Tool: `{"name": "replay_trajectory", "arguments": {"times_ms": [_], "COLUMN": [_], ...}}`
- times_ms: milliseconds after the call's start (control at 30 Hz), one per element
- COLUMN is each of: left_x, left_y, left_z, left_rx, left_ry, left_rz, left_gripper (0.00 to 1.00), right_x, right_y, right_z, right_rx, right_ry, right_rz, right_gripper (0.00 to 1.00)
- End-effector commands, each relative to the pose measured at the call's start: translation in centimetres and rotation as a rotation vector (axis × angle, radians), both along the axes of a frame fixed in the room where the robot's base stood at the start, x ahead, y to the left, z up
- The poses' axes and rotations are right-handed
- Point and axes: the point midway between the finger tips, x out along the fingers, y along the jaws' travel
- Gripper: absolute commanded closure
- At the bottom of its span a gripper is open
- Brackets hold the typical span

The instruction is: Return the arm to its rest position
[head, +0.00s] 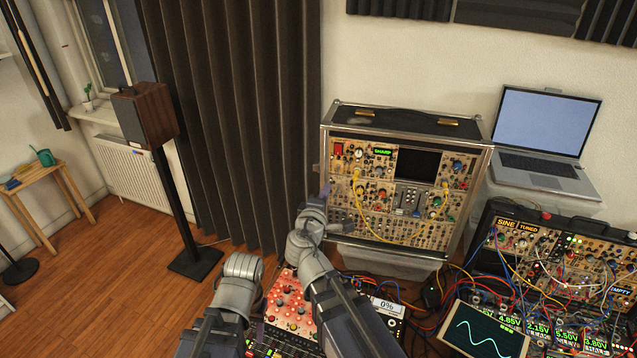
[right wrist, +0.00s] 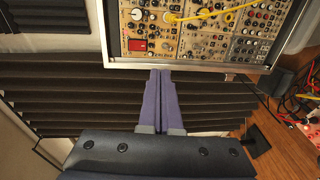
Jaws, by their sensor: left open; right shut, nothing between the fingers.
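My right arm (head: 325,280) reaches up from the bottom middle in the head view. Its gripper (head: 323,180) is at the left edge of the upright synth case (head: 332,146). In the right wrist view the two purple fingers of this gripper (right wrist: 160,76) lie together with nothing between them, close to the case's edge. Whether they touch the case I cannot tell. My left arm (head: 242,268) is bent at the bottom left. Its gripper (head: 256,337) points down over the red-knobbed panel and mixer, is open, and is partly hidden by the arm.
A red-knobbed panel (head: 288,300) lies below, between my arms. Patch cables and a second synth case (head: 489,215) crowd the right, with a laptop (head: 540,140) behind. A speaker on a stand (head: 150,112) and dark curtain (head: 235,110) stand left. Floor there is open.

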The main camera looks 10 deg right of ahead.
Motion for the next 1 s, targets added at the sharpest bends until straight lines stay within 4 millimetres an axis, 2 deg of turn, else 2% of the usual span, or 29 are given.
{"name": "replay_trajectory", "arguments": {"times_ms": [167, 267, 367, 467, 500, 600, 700, 833, 1000], "left_x": [0.0, 0.0, 0.0, 0.0, 0.0, 0.0, 0.0, 0.0, 0.0], "left_y": [0.0, 0.0, 0.0, 0.0, 0.0, 0.0, 0.0, 0.0, 0.0], "left_z": [-0.3, -1.0, -2.1, -3.2, -3.6, -4.5, -5.1, -5.7, -5.9], "left_rx": [0.000, 0.000, 0.000, 0.000, 0.000, 0.001, 0.001, 0.001, 0.001], "left_ry": [0.000, 0.000, 0.000, 0.000, 0.000, 0.000, 0.000, 0.000, 0.000], "left_rz": [0.000, 0.000, -0.001, -0.001, -0.001, -0.002, -0.002, -0.003, -0.003], "left_gripper": [0.50, 0.50, 0.50, 0.50, 0.50, 0.50, 0.50, 0.50, 0.50], "right_x": [-0.3, -1.5, -4.0, -7.7, -9.3, -13.4, -17.3, -21.1, -23.3], "right_y": [-0.2, -0.6, -0.6, 0.6, 1.4, 4.1, 6.9, 9.7, 11.4], "right_z": [-0.8, -3.5, -8.3, -13.9, -16.0, -20.2, -23.0, -24.6, -25.1], "right_rx": [0.032, 0.145, 0.335, 0.539, 0.613, 0.768, 0.880, 0.965, 1.007], "right_ry": [0.010, 0.051, 0.142, 0.282, 0.347, 0.517, 0.680, 0.845, 0.946], "right_rz": [-0.019, -0.088, -0.208, -0.344, -0.395, -0.505, -0.590, -0.658, -0.693], "right_gripper": [1.00, 1.00, 1.00, 1.00, 1.00, 1.00, 1.00, 1.00, 1.00]}}
